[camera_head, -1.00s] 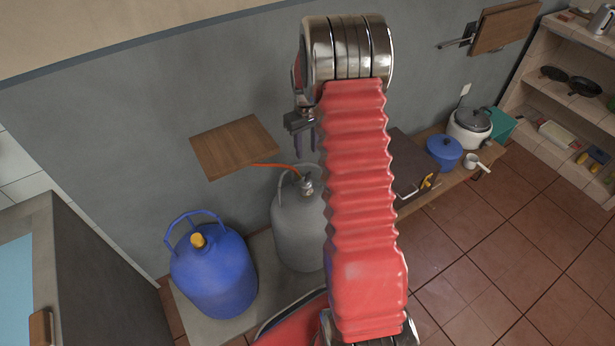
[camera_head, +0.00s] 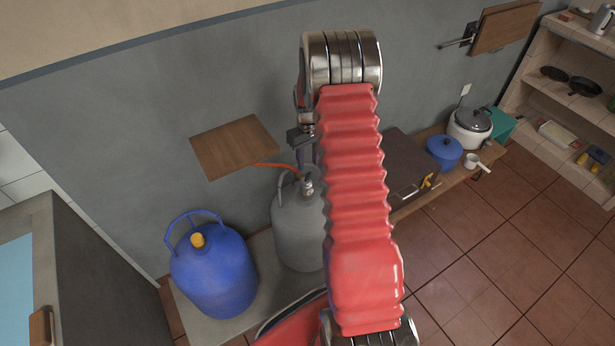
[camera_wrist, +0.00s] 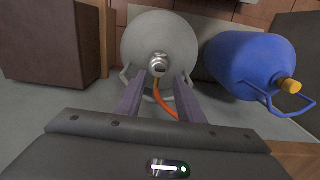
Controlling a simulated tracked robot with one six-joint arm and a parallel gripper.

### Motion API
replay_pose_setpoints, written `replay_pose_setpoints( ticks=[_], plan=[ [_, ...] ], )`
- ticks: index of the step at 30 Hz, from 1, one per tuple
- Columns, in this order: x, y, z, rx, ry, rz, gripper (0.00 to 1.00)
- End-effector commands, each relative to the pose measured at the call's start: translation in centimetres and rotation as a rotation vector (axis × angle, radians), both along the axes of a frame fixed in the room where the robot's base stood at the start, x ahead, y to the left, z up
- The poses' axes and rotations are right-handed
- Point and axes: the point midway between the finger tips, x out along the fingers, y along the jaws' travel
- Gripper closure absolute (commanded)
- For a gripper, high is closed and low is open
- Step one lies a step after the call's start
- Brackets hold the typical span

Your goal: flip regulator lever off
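The silver regulator (camera_head: 307,187) sits on top of a grey gas cylinder (camera_head: 292,240), with an orange hose (camera_head: 272,166) running from it. In the wrist view the regulator (camera_wrist: 158,65) shows at the far end of the gap between my fingers. I cannot make out its lever or which way it is set. My gripper (camera_wrist: 160,76) is open and empty, with its two purple-grey fingers apart on either side of the hose. In the head view my gripper (camera_head: 306,160) hangs just above the regulator, partly hidden by my arm.
A blue gas cylinder (camera_head: 214,275) with a yellow cap stands left of the grey one. A wooden board (camera_head: 233,147) juts from the wall behind. A dark box (camera_head: 400,165), blue pot (camera_head: 444,151) and rice cooker (camera_head: 470,128) are to the right.

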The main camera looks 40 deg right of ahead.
Motion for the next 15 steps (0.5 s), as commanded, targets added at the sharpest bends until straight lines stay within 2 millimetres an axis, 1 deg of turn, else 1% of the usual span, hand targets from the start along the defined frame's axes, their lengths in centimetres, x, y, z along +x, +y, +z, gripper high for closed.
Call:
replay_pose_setpoints(
  ticks=[1, 9, 15],
  plan=[
    [-0.1, 0.0, -0.9, 0.001, 0.002, 0.0, 0.66],
    [-0.1, 0.0, -5.1, 0.001, 0.002, -0.001, 0.66],
    [0.0, 0.0, -7.5, 0.0, 0.001, -0.001, 0.66]
  ],
)
